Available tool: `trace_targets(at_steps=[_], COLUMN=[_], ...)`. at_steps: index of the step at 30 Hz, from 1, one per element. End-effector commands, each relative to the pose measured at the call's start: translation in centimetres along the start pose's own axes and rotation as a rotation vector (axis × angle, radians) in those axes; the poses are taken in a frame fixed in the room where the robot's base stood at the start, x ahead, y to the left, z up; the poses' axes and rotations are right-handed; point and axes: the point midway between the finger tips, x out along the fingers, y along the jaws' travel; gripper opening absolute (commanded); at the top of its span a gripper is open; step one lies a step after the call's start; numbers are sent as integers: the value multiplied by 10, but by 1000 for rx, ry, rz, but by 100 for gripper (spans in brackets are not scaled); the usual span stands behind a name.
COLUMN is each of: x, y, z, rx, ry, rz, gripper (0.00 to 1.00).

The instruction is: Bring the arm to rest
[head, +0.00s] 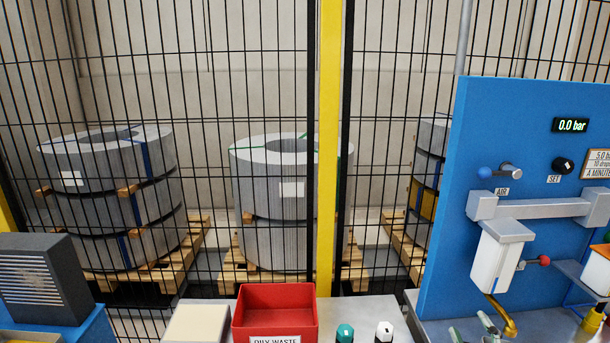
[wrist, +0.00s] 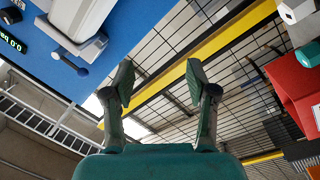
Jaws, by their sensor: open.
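My gripper (wrist: 160,85) shows in the wrist view with its two fingers spread apart and nothing between them. Behind the fingers are the black mesh fence and its yellow post. The view is tilted, with the blue panel (wrist: 90,15) at the upper left and the red bin (wrist: 292,85) at the right. My gripper and arm do not show in the head view.
In the head view, a red oily waste bin (head: 275,312) stands on the bench beside a cream block (head: 197,324). A blue panel (head: 510,130) reading 0.0 bar rises at the right. Strapped coils (head: 285,190) on pallets stand behind the mesh fence with its yellow post (head: 329,150).

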Motion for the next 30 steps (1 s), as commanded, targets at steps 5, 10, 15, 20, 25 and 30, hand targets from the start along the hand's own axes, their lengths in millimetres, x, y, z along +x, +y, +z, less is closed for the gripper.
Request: trace_targets(at_steps=[5,10,15,20,25,30], x=[-50,-100,-154,-207,-264,-319], y=[-56,-97,-130,-154,-169,-177], z=[19,31,38,41,40,34], rx=[129,239,339,426,512,591], ry=[-53,-96,-135,-167,-197,-221], rz=[-24,-38,-54,-70,-90,-115], gripper=[57,57,57,57,57,57])
